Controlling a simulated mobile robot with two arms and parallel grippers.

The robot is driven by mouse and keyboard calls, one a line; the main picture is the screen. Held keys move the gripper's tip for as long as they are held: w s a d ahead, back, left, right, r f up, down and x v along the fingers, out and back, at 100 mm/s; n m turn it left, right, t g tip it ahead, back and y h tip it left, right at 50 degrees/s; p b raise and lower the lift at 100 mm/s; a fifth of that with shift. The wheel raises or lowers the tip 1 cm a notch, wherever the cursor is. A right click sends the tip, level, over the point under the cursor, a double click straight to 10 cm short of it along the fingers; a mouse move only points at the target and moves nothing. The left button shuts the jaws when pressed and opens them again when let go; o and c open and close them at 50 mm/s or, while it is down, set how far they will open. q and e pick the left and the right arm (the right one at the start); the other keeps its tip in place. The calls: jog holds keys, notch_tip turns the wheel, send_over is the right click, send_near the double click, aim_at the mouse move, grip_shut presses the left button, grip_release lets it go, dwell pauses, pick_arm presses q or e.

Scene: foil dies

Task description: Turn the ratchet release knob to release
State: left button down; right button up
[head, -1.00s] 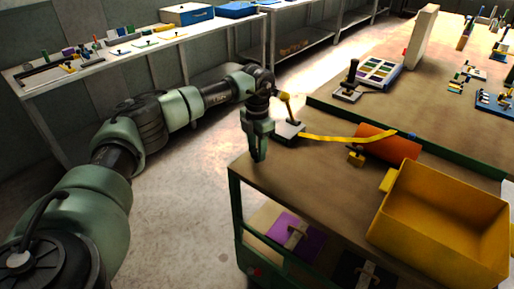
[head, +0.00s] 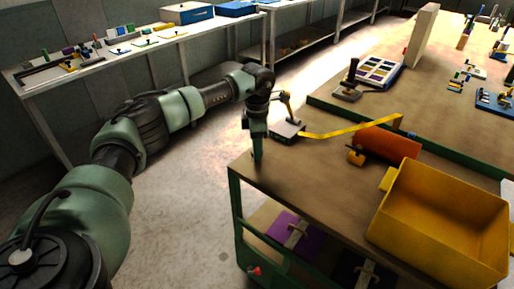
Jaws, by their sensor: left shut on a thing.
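My left gripper (head: 257,157) points down at the near left corner of the cart top (head: 305,170). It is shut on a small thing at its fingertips. This seems to be the ratchet release knob, but the fingers hide it. A grey block with a lever handle (head: 287,112) stands just right of the gripper. My right gripper is not in view.
A yellow bin (head: 440,215) stands at the cart's right. A purple panel (head: 292,236) lies on the lower shelf. A long bench (head: 130,45) with small parts is at the back left. Bare floor lies between.

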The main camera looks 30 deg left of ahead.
pick_arm(q)
jog(key=shift+w+r, duration=0.1)
jog(key=shift+r, duration=0.05)
jog(key=c, duration=0.9)
grip_release()
jog(key=shift+c, duration=0.2)
notch_tip(320, 180, up, 8)
jog(key=shift+f+b, duration=0.15)
jog(key=shift+b, duration=0.4)
